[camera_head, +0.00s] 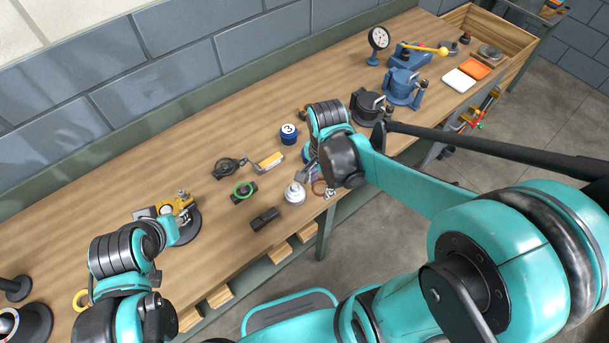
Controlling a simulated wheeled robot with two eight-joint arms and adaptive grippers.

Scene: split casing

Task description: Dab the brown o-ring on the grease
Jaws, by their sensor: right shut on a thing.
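The brown o-ring (319,188) shows as a thin reddish-brown loop near the front edge of the bench, just below my right gripper (312,174). The right gripper is shut on it, though the arm's wrist hides much of the grip. A white and silver round pot (295,193) stands just left of the right gripper. A blue tin (289,134) marked 3 stands farther back. I cannot tell which of these holds the grease. My left arm is at the lower left, and its fingers are not clear.
A green ring (243,190) lies on a dark block, beside a black block (265,219). A yellow fixture (178,205) stands near my left arm.

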